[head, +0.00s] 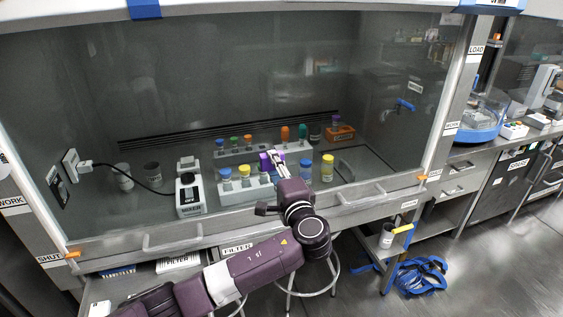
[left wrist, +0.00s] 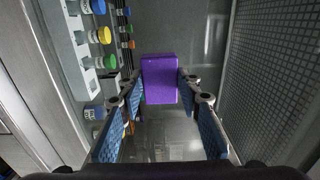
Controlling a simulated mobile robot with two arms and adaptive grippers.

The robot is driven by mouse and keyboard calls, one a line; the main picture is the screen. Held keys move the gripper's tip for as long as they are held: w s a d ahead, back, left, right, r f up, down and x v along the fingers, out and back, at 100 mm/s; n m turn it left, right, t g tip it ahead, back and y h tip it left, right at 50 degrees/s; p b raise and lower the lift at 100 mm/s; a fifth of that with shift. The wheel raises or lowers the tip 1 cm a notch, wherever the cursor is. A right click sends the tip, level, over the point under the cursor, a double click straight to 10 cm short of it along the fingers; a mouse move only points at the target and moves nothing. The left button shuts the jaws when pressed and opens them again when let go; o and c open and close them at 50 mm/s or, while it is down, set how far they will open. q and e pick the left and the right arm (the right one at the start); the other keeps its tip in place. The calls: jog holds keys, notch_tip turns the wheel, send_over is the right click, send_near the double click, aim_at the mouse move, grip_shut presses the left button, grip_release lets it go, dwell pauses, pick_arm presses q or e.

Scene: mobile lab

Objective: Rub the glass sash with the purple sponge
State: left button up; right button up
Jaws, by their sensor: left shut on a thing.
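The glass sash (head: 230,75) is a large clear pane across the front of the fume hood in the head view, lowered over most of the opening. My left gripper (head: 273,157) is in front of its lower middle. In the left wrist view, my left gripper (left wrist: 160,95) is shut on the purple sponge (left wrist: 160,78), a block held between the blue-padded fingers. In the head view the fingers partly hide the sponge. I cannot tell whether the sponge touches the glass. My right gripper is not in view.
Behind the glass are bottles with coloured caps in white racks (head: 245,194) and a small white device (head: 190,193). Handles (head: 172,242) stick out along the sash's lower rail. A stool (head: 307,285) stands below. Blue hose (head: 420,277) lies on the floor at right.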

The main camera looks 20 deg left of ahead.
aim_at(306, 150)
pick_arm(q)
jog(key=w+d, duration=0.1)
jog(key=w+d+b, duration=0.1)
jog(key=shift+d+r, duration=0.4)
jog(key=shift+w+d+b, duration=0.6)
jog(key=shift+d+b, duration=0.25)
jog(key=shift+b, duration=0.05)
jog(key=shift+w+d+b, duration=0.35)
jog(key=shift+w+d, duration=0.05)
jog(key=shift+d, duration=0.2)
jog(key=shift+w+d+b, duration=0.35)
jog(key=shift+d+b, duration=0.2)
jog(key=shift+b, duration=0.05)
jog(key=shift+w+d+b, duration=0.6)
jog(key=shift+w+d, duration=0.05)
jog(key=shift+d, duration=0.3)
jog(key=shift+s, duration=0.1)
